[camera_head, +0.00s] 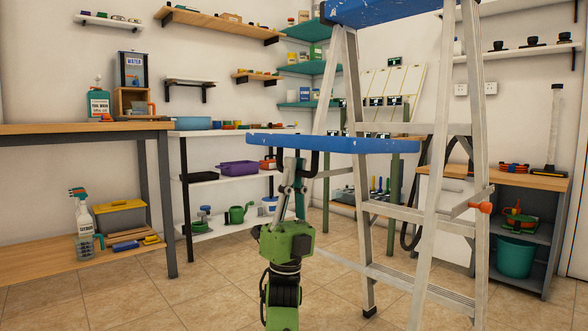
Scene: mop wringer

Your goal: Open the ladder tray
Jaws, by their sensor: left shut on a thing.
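The stepladder (434,177) stands at the right of the picture, with pale metal rails and a blue top cap (380,10). Its blue tray (375,145) sticks out to the left of the rails and looks roughly level. My left gripper (292,165) comes up from below and is shut at the tray's left part, near a dark bracket or handle under the tray. The exact grip point is partly hidden by the tray edge. My right gripper is not in view.
A wooden workbench (60,128) stands at the left and a white shelf rack (240,180) behind my gripper. A bench with a teal bucket (515,257) is at the right. The tiled floor (220,290) in front is clear.

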